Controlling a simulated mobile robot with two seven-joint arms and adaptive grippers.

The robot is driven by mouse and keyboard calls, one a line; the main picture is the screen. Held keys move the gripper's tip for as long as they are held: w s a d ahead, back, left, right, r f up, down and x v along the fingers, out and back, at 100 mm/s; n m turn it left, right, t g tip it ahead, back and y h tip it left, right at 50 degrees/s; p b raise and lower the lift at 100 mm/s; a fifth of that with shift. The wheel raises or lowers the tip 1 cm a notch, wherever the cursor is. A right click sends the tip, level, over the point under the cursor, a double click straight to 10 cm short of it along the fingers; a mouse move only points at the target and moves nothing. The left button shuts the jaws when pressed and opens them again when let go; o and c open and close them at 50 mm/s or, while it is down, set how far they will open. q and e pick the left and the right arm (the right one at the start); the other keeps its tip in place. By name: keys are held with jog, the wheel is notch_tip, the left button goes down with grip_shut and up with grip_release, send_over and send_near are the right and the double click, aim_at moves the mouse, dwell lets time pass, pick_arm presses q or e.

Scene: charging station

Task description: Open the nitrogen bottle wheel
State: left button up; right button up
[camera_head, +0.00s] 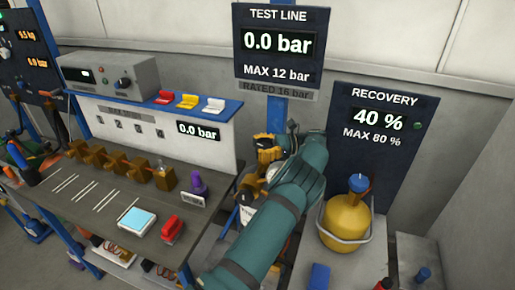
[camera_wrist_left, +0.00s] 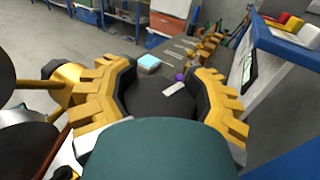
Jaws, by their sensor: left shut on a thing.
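My left gripper (camera_head: 268,152) is at the narrow space between the workbench and the recovery cylinder, below the test line display. My teal forearm hides much of this spot in the head view. In the left wrist view, the yellow fingers with black pads of my left gripper (camera_wrist_left: 165,95) stand on either side of the picture. How far the wheel is turned cannot be seen. My right gripper is in neither view.
The test line display (camera_head: 277,44) reads 0.0 bar. The recovery panel (camera_head: 384,117) reads 40 %. A yellow cylinder (camera_head: 345,217) stands right of my arm. The workbench (camera_head: 95,207) at left holds brass blocks, a purple item (camera_head: 197,183) and a red item (camera_head: 172,229).

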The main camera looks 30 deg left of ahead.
aim_at(260, 147)
pick_arm(q)
jog(key=shift+d, duration=0.15)
jog(key=o, duration=1.3)
jog(key=shift+w+d, duration=0.1)
jog(key=shift+w, duration=0.05)
notch_tip(260, 147, up, 10)
jog(key=shift+r, duration=0.1)
